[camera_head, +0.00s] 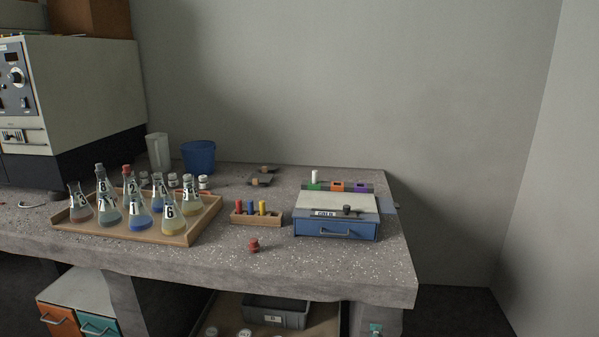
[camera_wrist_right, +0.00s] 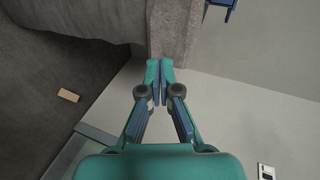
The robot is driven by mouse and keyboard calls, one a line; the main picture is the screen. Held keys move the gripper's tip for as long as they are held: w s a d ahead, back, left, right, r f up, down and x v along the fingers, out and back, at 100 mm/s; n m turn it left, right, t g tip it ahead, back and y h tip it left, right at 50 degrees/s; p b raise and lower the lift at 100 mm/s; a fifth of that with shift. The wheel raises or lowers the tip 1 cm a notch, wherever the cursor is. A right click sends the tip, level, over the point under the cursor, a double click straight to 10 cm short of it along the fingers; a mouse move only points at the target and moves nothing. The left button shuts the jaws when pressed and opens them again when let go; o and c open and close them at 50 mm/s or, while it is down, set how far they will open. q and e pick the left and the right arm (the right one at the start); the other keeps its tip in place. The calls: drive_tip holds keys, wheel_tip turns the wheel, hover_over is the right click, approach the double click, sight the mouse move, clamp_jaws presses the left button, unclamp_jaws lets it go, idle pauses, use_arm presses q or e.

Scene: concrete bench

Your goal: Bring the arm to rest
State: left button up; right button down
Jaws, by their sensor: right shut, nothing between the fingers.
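My right gripper (camera_wrist_right: 160,68) is shut and empty in the right wrist view, its two teal fingers meeting at the tips. The tips show against the grey edge of the concrete bench (camera_wrist_right: 178,28). In the head view only a small teal part of the right gripper (camera_head: 376,328) shows at the bottom edge, below the front right corner of the bench (camera_head: 330,277). My left gripper is in neither view.
A tray (camera_head: 180,238) of numbered flasks, a wooden rack (camera_head: 270,220) with coloured pegs, a red stopper (camera_head: 253,245) and a blue drawer box (camera_head: 336,229) stand on the bench. A grey bin (camera_head: 277,314) sits below. The front right bench top is clear.

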drive_tip(key=s+d+f+n+g, duration=0.1)
drive_tip(key=d+f, duration=0.2)
drive_tip(key=f, duration=0.3)
drive_tip(key=s+d+f+n+g, duration=0.1)
drive_tip(key=s+d+f+g, duration=0.1)
drive_tip(key=f, duration=0.5)
drive_tip(key=s+a+f+n+g+y, duration=0.2)
drive_tip(key=s+f+n+g+y, duration=0.4)
drive_tip(key=s+f, duration=0.9)
drive_tip(key=s+a+f+n+g+y, duration=0.2)
drive_tip(key=s+a+f+n+g, duration=0.15)
drive_tip(key=s+a+n, duration=0.45)
wheel_tip(320, 180, up, 26)
drive_tip(key=d+n+p, duration=0.1)
drive_tip(key=n+p, duration=0.1)
drive_tip(key=p, duration=2.4)
drive_tip(key=shift+s+d+r, duration=0.15)
drive_tip(key=shift+d+r, duration=0.05)
drive_tip(key=shift+d, duration=0.2)
drive_tip(key=shift+s, duration=0.1)
